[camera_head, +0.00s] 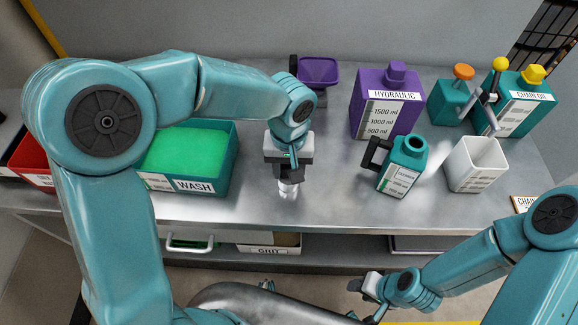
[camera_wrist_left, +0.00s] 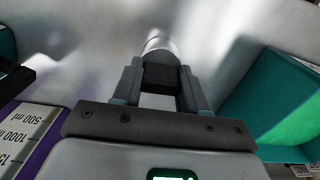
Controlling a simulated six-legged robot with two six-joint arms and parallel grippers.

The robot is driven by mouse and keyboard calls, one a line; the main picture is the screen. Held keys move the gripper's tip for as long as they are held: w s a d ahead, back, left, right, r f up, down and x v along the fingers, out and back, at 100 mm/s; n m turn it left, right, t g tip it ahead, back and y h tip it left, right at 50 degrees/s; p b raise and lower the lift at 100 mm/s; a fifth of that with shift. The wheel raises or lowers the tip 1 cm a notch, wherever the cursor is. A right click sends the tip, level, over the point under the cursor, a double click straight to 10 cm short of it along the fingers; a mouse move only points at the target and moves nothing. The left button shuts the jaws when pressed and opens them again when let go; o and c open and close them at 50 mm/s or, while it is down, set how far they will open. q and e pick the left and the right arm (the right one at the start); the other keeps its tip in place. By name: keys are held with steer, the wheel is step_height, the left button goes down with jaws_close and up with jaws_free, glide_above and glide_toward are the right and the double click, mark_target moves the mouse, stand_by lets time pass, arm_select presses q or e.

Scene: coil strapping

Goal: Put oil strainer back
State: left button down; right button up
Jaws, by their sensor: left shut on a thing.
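My left gripper (camera_head: 289,174) points down over the middle of the metal bench, and it also shows in the left wrist view (camera_wrist_left: 160,76). It is shut on a small silvery cylinder (camera_head: 288,190), which looks like the oil strainer. The cylinder's rounded end shows beyond the fingertips in the wrist view (camera_wrist_left: 158,43); the rest is hidden by the fingers. I cannot tell whether it touches the bench. My right gripper (camera_head: 362,289) is low in front of the bench, apart from everything on it; its jaw opening is unclear.
A teal WASH tub (camera_head: 228,170) with green contents stands left of the left gripper. A purple funnel (camera_head: 318,70) is behind it. To the right are a purple HYDRAULIC can (camera_head: 385,115), a teal jug (camera_head: 404,165), a white container (camera_head: 474,165) and a CHAIN OIL can (camera_head: 525,105).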

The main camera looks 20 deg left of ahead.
mark_target(289, 168)
arm_select(q)
steer(key=shift+s, duration=0.1)
steer(key=c, duration=0.6)
jaws_free()
steer(key=shift+f, duration=0.1)
step_height(289, 168, up, 12)
steer(key=shift+r+p, duration=0.2)
steer(key=shift+p, duration=0.15)
